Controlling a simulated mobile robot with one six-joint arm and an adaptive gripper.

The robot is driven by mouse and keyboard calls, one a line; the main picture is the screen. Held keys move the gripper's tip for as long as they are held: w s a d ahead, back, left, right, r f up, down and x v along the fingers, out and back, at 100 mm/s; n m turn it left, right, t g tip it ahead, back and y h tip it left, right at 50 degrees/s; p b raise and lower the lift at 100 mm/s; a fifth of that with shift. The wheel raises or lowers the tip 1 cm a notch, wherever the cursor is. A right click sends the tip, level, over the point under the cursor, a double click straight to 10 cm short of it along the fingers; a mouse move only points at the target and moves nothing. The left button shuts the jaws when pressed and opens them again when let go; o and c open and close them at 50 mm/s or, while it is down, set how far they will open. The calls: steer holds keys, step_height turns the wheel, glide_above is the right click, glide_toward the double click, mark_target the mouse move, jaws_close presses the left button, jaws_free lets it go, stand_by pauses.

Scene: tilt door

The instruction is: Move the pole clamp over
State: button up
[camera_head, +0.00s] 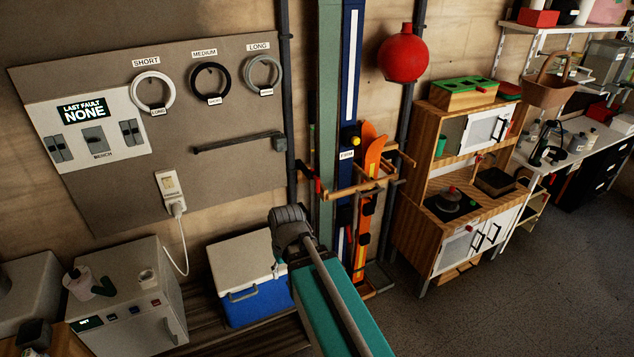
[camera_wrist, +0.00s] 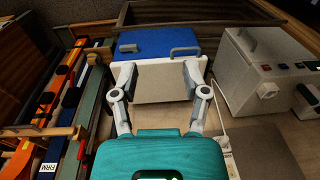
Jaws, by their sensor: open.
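A blue pole (camera_head: 352,70) with a white stripe stands upright against the wall beside a green pole (camera_head: 327,90). A clamp-like fitting with a yellow knob (camera_head: 354,141) sits on the blue pole, just above a label reading FIRM (camera_head: 346,155). I cannot tell for sure that this fitting is the pole clamp. The FIRM label also shows at the lower left of the wrist view (camera_wrist: 47,170). My gripper (camera_wrist: 159,74) is open and empty, its two fingers wide apart in front of the cooler, away from the poles. My arm partly hides the poles' lower ends in the head view.
A blue and white cooler (camera_head: 250,300) stands left of the poles, with a grey appliance (camera_head: 140,320) further left. Wooden pegs (camera_head: 355,188) and orange skis (camera_head: 369,200) crowd the poles. A toy kitchen (camera_head: 450,190) stands right. Floor at the right is clear.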

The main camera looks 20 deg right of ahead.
steer(key=w+d+f+n+t+y+b, duration=0.1)
steer(key=w+d+f+t+y+b, duration=0.15)
steer(key=w, duration=0.55)
steer(key=n+t+b, duration=0.2)
steer(key=t+b, duration=0.5)
steer(key=t, duration=0.3)
glide_toward(319, 180)
steer(key=s+d+r, duration=0.1)
steer(key=s, duration=0.1)
steer(key=shift+s+d+y, duration=0.1)
steer(key=shift+d+y, duration=0.1)
steer(key=shift+y, duration=0.15)
steer(key=b+x, duration=0.5)
steer(key=x, duration=0.8)
steer(key=shift+w+a+f, duration=0.1)
steer(key=shift+w+f, duration=0.15)
steer(key=shift+w, duration=0.05)
jaws_close()
